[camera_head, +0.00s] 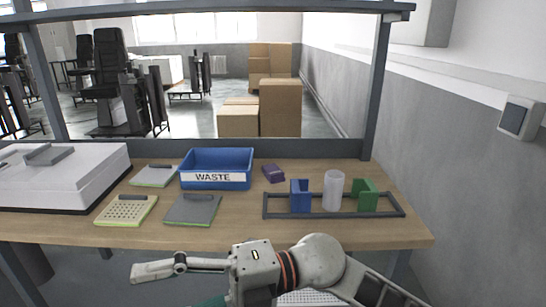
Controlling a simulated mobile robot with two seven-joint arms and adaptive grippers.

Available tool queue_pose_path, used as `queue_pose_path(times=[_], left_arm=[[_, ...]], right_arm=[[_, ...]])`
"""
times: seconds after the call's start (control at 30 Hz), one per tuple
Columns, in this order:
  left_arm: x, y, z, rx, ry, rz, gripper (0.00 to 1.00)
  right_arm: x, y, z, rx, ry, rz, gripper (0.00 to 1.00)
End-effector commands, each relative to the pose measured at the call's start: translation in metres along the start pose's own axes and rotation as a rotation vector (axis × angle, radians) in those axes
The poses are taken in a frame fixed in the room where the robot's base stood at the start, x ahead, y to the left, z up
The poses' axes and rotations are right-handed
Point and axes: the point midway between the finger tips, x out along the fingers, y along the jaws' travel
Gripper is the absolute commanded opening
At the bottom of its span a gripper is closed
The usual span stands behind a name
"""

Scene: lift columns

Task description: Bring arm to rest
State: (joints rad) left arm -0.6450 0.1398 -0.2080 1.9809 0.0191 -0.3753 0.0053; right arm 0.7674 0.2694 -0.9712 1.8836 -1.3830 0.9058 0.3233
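One of my arms comes in from the lower right, in front of the table (420,240). I take it to be my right arm. Its gripper (160,268) points left, below the table's front edge, with a long grey finger part showing. The other finger is not clearly visible, so its opening cannot be told. Nothing is seen held in it. A teal piece (208,301) shows at the bottom edge beside the gripper body, mostly cut off. My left gripper is not in view.
On the table are a white machine (60,185), a blue WASTE bin (217,160), several flat pads, a purple block (273,173), and a dark frame (335,215) with blue and green holders and a clear cylinder (333,190). A grey wall (460,170) stands at the right.

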Motion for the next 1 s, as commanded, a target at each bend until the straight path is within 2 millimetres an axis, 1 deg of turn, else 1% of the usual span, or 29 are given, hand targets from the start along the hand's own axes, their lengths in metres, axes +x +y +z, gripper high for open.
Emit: queue_pose_path(times=[0.03, 0.1, 0.17, 0.23, 0.27, 0.33, 0.37, 0.4, 0.43, 0.47, 0.5, 0.57, 0.6, 0.67, 0.7, 0.77, 0.8, 0.87, 0.9, 0.97, 1.0], left_arm=[[0.000, 0.000, -0.001, -0.001, 0.001, 0.000, 0.25], [-0.001, 0.000, -0.002, -0.001, 0.002, 0.001, 0.25], [-0.001, 0.000, -0.003, -0.002, 0.003, 0.001, 0.25], [-0.001, 0.000, -0.004, -0.003, 0.003, 0.001, 0.25], [-0.001, 0.000, -0.004, -0.003, 0.004, 0.001, 0.25], [-0.002, 0.000, -0.004, -0.003, 0.004, 0.001, 0.25], [-0.002, 0.000, -0.005, -0.004, 0.004, 0.002, 0.25], [-0.002, 0.000, -0.005, -0.004, 0.004, 0.002, 0.25], [-0.002, 0.000, -0.005, -0.004, 0.004, 0.002, 0.25], [-0.002, 0.000, -0.005, -0.004, 0.004, 0.002, 0.25], [-0.002, 0.000, -0.006, -0.005, 0.004, 0.002, 0.25], [-0.003, 0.000, -0.006, -0.005, 0.004, 0.002, 0.25], [-0.003, 0.000, -0.006, -0.006, 0.004, 0.002, 0.25], [-0.003, 0.000, -0.006, -0.006, 0.004, 0.003, 0.25], [-0.003, 0.001, -0.006, -0.007, 0.004, 0.003, 0.25], [-0.003, 0.001, -0.006, -0.007, 0.003, 0.003, 0.25], [-0.003, 0.001, -0.006, -0.008, 0.002, 0.003, 0.25], [-0.004, 0.001, -0.006, -0.008, 0.001, 0.004, 0.25], [-0.004, 0.001, -0.006, -0.008, 0.001, 0.004, 0.25], [-0.004, 0.001, -0.005, -0.009, -0.001, 0.005, 0.25], [-0.004, 0.001, -0.005, -0.009, -0.001, 0.005, 0.25]], right_arm=[[-0.005, 0.007, 0.006, 0.050, -0.048, 0.094, 0.63], [-0.017, 0.016, 0.018, 0.115, -0.124, 0.219, 0.63], [-0.032, 0.020, 0.030, 0.173, -0.199, 0.319, 0.63], [-0.054, 0.018, 0.046, 0.245, -0.295, 0.426, 0.63], [-0.064, 0.016, 0.053, 0.278, -0.338, 0.470, 0.63], [-0.091, 0.004, 0.068, 0.356, -0.447, 0.561, 0.63], [-0.104, -0.003, 0.073, 0.392, -0.496, 0.597, 0.63], [-0.121, -0.015, 0.080, 0.439, -0.562, 0.641, 0.63], [-0.134, -0.026, 0.085, 0.478, -0.612, 0.671, 0.63], [-0.148, -0.038, 0.088, 0.517, -0.664, 0.700, 0.63], [-0.166, -0.055, 0.091, 0.567, -0.735, 0.734, 0.63], [-0.193, -0.085, 0.093, 0.650, -0.842, 0.779, 0.63], [-0.212, -0.107, 0.091, 0.704, -0.915, 0.802, 0.63], [-0.238, -0.144, 0.084, 0.792, -1.025, 0.830, 0.63], [-0.255, -0.169, 0.076, 0.848, -1.096, 0.844, 0.63], [-0.277, -0.206, 0.061, 0.935, -1.200, 0.856, 0.63], [-0.290, -0.231, 0.048, 0.991, -1.266, 0.859, 0.63], [-0.309, -0.267, 0.026, 1.074, -1.361, 0.856, 0.63], [-0.319, -0.291, 0.009, 1.132, -1.421, 0.852, 0.63], [-0.332, -0.323, -0.019, 1.211, -1.504, 0.839, 0.63], [-0.340, -0.342, -0.037, 1.260, -1.555, 0.828, 0.63]])
